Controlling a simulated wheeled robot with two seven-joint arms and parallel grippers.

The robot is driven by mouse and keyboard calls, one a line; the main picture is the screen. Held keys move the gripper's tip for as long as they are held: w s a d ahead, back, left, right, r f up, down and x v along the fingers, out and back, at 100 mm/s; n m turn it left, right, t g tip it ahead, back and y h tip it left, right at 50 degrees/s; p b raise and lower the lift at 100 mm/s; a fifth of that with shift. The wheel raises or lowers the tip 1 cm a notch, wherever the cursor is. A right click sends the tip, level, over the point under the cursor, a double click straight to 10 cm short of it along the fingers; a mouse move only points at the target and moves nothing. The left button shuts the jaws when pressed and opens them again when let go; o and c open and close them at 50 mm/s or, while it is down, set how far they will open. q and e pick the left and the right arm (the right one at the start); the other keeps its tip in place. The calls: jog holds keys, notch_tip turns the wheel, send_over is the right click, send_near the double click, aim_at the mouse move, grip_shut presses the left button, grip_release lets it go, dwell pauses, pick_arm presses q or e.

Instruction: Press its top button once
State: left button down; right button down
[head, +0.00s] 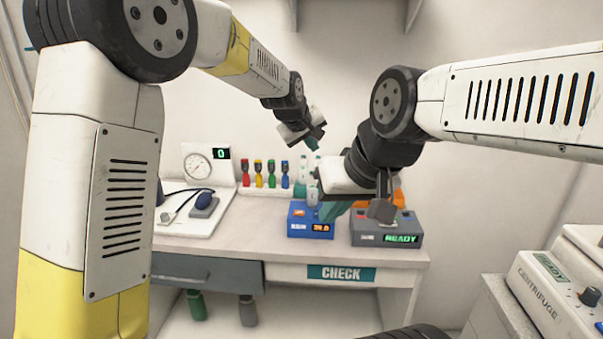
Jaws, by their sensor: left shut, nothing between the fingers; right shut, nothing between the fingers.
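The task names only "its top button", and I cannot tell which device is meant. A blue box (299,231) with a small lit display stands on the desk. A grey box (366,240) with a green READY display stands to its right, its top partly hidden by my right gripper. My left gripper (314,146) is shut and empty, higher up and farther back, above the desk.
A white gauge unit (199,168) with cuff and bulb is at the desk's left. Several coloured bottles (265,178) stand in a rack at the back. Orange items (398,197) are behind the grey box. A centrifuge (550,290) is at right. The desk front (240,250) is clear.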

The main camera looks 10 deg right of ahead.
pick_arm(q)
jog(key=shift+f, duration=2.35)
jog(key=shift+f, duration=0.1)
jog(key=shift+f, duration=0.3)
jog(key=shift+f, duration=0.45)
dwell(0.6)
dwell(0.4)
jog(key=shift+r, duration=0.9)
jog(key=shift+r, duration=2.5)
